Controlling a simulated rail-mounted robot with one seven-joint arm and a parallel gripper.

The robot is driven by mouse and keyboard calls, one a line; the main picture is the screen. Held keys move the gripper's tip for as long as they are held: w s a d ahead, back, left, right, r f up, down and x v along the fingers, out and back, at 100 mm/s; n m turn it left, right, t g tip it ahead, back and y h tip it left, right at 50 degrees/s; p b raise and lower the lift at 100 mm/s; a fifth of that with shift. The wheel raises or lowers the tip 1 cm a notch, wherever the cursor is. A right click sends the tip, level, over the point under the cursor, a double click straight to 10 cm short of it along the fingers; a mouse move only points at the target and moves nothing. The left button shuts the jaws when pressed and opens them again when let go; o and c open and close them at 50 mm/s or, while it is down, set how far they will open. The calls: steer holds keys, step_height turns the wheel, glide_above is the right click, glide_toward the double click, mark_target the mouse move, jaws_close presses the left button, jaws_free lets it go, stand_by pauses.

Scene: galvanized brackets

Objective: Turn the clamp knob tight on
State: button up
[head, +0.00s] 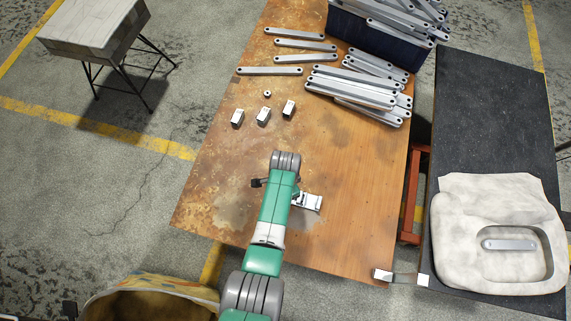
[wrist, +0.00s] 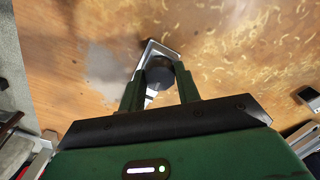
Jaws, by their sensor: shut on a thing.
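The clamp knob (wrist: 158,70) is dark and round and shows in the wrist view between the two fingers of my gripper (wrist: 159,82). The fingers are shut on it from both sides. A pale metal clamp frame (wrist: 152,46) shows around and beyond the knob. In the head view a bright metal part of the clamp (head: 309,202) sticks out to the right of my arm on the wooden table. My arm hides the knob and the fingertips in the head view. How far the knob is turned cannot be told.
The wooden table (head: 350,235) holds several metal bars (head: 350,88) and small metal blocks (head: 263,114) at the back. A dark bin (head: 346,25) full of bars stands there. A dark bench (head: 480,120) on the right carries a beige moulded tray (head: 450,215) with one bar.

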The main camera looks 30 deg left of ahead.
steer(key=n, duration=1.3)
steer(key=o, duration=0.9)
